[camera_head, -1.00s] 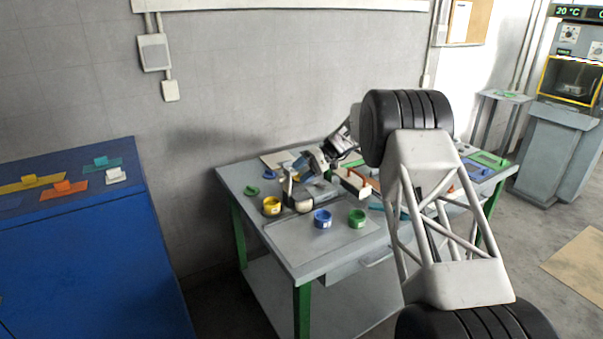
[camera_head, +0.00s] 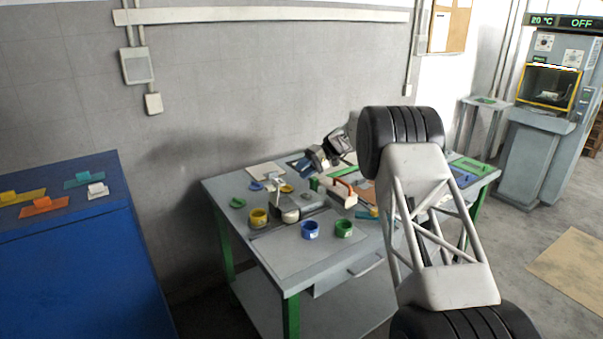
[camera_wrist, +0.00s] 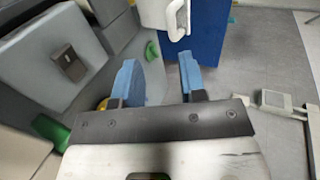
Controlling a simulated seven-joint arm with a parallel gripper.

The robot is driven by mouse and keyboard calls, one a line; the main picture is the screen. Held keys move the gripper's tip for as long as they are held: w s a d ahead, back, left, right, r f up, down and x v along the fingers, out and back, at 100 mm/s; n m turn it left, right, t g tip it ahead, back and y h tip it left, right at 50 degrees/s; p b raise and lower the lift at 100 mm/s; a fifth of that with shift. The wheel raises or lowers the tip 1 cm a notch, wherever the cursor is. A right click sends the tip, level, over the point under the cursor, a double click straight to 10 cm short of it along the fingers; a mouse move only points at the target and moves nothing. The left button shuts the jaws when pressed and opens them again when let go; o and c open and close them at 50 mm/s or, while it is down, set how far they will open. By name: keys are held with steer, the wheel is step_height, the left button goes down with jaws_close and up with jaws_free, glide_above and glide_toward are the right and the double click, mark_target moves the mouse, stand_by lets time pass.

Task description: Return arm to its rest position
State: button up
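My gripper (camera_head: 312,160) is above the back of the grey workbench (camera_head: 290,262), tilted down to the left. In the wrist view, its two blue fingers (camera_wrist: 158,78) are apart with nothing between them. The arm's black elbow hides part of the bench's right side. A brush-like block with an orange-red handle (camera_head: 343,190) lies on the bench below and right of the gripper. A small white stand with a round base (camera_head: 289,214) is on the bench below and left of the gripper.
Yellow (camera_head: 258,218), blue (camera_head: 310,230) and green (camera_head: 344,228) round pots stand on the bench. A blue cabinet (camera_head: 80,255) with coloured handled pieces on top is at the left. The wall is behind the bench. A machine (camera_head: 545,120) stands at the far right.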

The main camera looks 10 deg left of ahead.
steer(key=shift+r, duration=0.1)
steer(key=s+d+r+m+t+h, duration=0.2)
steer(key=s+d+r, duration=0.5)
steer(key=s, duration=0.3)
steer(key=s+d+r+m+t+h, duration=0.1)
steer(key=s+d+r+m+t, duration=0.1)
steer(key=s+d+r, duration=0.55)
steer(key=s+d+r+m+t+h, duration=0.25)
steer(key=s+d+r, duration=0.25)
steer(key=s+d, duration=0.5)
steer(key=s+d+f+m+t+h, duration=0.1)
steer(key=s+d, duration=0.3)
steer(key=s, duration=0.9)
steer(key=s+d+f+t+h, duration=0.1)
steer(key=s+d+f, duration=0.3)
steer(key=s, duration=0.9)
steer(key=s+d+f+m+t+h, duration=0.1)
steer(key=s+d, duration=0.4)
steer(key=s, duration=0.8)
steer(key=shift+s+d+f+m+t+h, duration=0.35)
steer(key=shift+f+t+h, duration=0.25)
steer(key=shift+t, duration=0.65)
